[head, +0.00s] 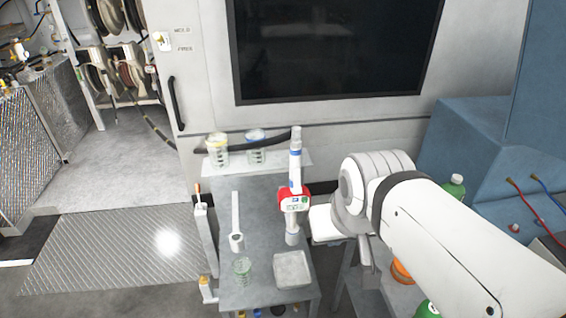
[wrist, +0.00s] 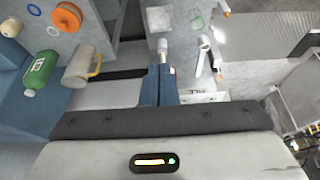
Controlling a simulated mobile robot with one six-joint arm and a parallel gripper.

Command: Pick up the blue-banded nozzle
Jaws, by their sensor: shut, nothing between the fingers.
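The blue-banded nozzle (head: 295,160) is a long white tube with blue bands and a red-and-white meter body (head: 295,201) at its middle. It is at the right part of the grey cart top in the head view; whether it lies or leans I cannot tell. In the wrist view, one pale end of the nozzle (wrist: 163,47) shows just beyond my fingertips, and the rest is mostly hidden behind them. My gripper (wrist: 159,84) has its blue fingers together with nothing held, above or in front of the nozzle. In the head view my arm hides the gripper's fingers.
A pitcher (wrist: 82,66) and green bottle (wrist: 39,73) stand beside. Floor at left is open.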

